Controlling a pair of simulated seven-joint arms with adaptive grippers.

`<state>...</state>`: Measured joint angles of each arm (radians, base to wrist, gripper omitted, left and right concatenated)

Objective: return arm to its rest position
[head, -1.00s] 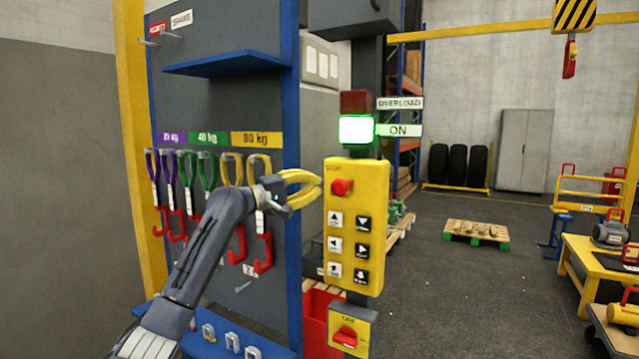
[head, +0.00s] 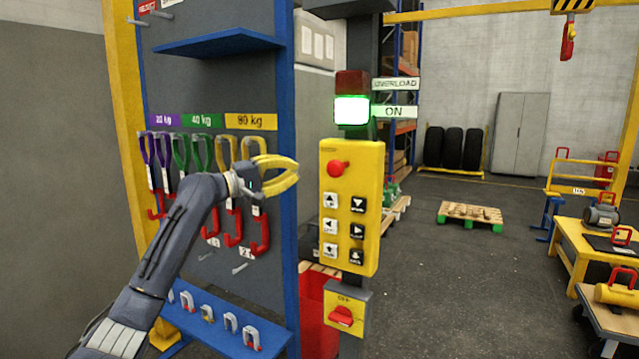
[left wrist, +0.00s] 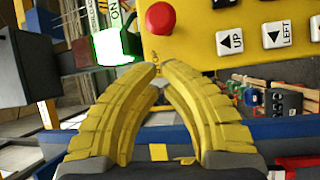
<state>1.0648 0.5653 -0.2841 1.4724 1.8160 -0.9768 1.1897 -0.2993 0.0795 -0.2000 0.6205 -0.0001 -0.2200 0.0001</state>
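My left gripper (head: 296,172) has yellow curved fingers. It hangs in the air just left of the yellow control box (head: 352,205), apart from it, in front of the sling rack. In the left wrist view its fingertips (left wrist: 159,68) come together with nothing visible between them, so it looks shut and empty. My left arm (head: 172,245) rises from the lower left. The red round button (left wrist: 159,18) and the UP and LEFT buttons show beyond the fingers. My right gripper is not in view.
The blue-framed rack (head: 285,180) holds purple, green and yellow slings with red hooks close behind my arm. A green lamp (head: 352,109) is lit beside the ON sign. A red rotary switch (head: 341,316) sits below the box. Open floor (head: 450,290) lies to the right.

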